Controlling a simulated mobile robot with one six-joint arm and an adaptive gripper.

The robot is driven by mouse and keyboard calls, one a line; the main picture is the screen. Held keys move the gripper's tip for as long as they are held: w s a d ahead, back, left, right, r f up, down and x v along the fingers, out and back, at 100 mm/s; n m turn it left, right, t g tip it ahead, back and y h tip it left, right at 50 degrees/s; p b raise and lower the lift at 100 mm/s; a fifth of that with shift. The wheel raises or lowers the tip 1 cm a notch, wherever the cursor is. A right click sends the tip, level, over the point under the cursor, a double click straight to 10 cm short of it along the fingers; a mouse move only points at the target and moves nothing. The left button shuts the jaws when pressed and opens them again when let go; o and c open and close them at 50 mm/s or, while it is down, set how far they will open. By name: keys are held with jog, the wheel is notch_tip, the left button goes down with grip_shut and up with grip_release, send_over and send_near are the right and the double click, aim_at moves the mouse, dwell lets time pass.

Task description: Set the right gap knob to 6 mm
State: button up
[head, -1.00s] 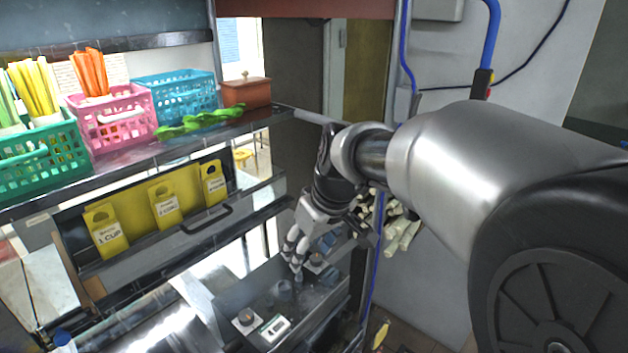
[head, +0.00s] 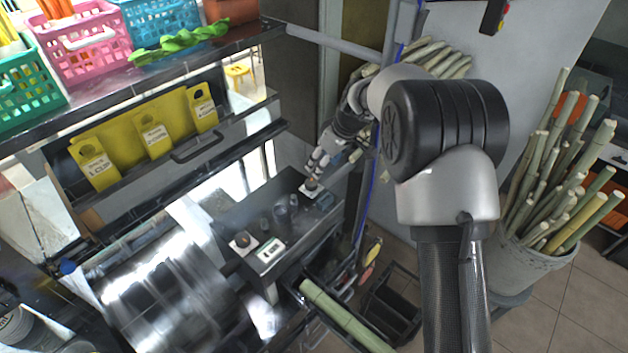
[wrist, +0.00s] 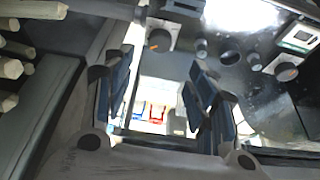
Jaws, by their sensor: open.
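The right gap knob (head: 311,184) is a small dark round knob on a white plate at the far right end of the dark control panel (head: 300,232). It also shows in the wrist view (wrist: 160,38), beyond and between the finger ends. My gripper (head: 318,164) is open and empty, with its fingertips close to the knob's far side in the head view. Whether they touch it I cannot tell. In the wrist view the fingers (wrist: 158,78) stand wide apart.
The left knob (head: 242,240) and a lit display (head: 270,250) are on the panel's near end, with dark round controls (head: 281,211) between. Shiny rollers (head: 165,290) lie left. Yellow tags (head: 152,133) hang above. A cane bucket (head: 540,265) stands right.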

aim_at(312, 182)
jog(key=x, duration=1.1)
jog(key=shift+w+f+b, duration=0.15)
jog(key=shift+f+b, duration=0.15)
jog(key=shift+b, duration=0.1)
jog(key=c, duration=1)
